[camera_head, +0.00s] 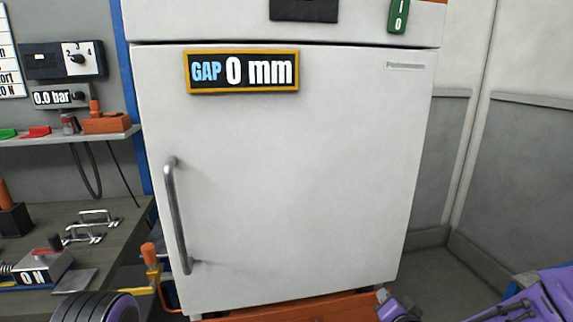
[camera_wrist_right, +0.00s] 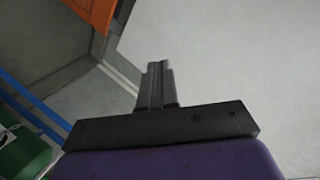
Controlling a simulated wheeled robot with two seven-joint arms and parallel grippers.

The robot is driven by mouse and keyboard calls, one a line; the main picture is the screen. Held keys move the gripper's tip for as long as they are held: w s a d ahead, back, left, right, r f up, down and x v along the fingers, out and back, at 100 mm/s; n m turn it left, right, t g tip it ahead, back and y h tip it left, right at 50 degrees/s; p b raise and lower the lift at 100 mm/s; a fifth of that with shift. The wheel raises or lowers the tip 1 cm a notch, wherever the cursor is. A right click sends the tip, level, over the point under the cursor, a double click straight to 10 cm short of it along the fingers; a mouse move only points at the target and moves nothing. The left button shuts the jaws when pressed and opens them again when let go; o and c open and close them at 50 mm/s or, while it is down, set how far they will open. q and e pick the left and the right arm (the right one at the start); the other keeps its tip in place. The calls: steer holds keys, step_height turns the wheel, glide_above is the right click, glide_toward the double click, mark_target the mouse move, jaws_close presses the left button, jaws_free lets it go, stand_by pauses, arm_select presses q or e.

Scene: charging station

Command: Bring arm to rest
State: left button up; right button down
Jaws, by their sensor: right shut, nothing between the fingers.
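My right gripper (camera_head: 384,297) is at the lower edge of the head view, in front of the foot of a white cabinet (camera_head: 300,180). In the right wrist view its two dark fingers (camera_wrist_right: 157,85) are together, with nothing between them. Purple parts of my right arm show at the lower right of the head view. A purple and black part of mine shows at the lower left, but the left gripper is not in view. The cabinet door is closed, and its display (camera_head: 243,72) reads GAP 0 mm.
The door has a vertical metal handle (camera_head: 176,215) on its left side. At left are a workbench (camera_head: 115,240) with metal fittings and a 0 N gauge (camera_head: 35,277), and a shelf (camera_head: 70,137) above. Grey wall panels and bare floor lie right of the cabinet.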

steer(key=s+d+f+g+h, duration=0.15)
steer(key=s+f+g, duration=0.25)
steer(key=s+f, duration=0.75)
steer(key=s+d+f+g, duration=0.1)
steer(key=s+f+g, duration=0.1)
steer(key=s+f, duration=0.3)
steer(key=s+d+f+n+g+h, duration=0.1)
steer(key=s+f, duration=0.4)
steer(key=s, duration=0.5)
steer(key=s+d+f+n+g, duration=0.1)
steer(key=s+d+f+g, duration=0.2)
steer(key=s, duration=0.5)
step_height(320, 180, down, 2)
steer(key=shift+s+f+g, duration=0.1)
steer(key=shift+s+g, duration=0.25)
steer(key=shift+g, duration=0.15)
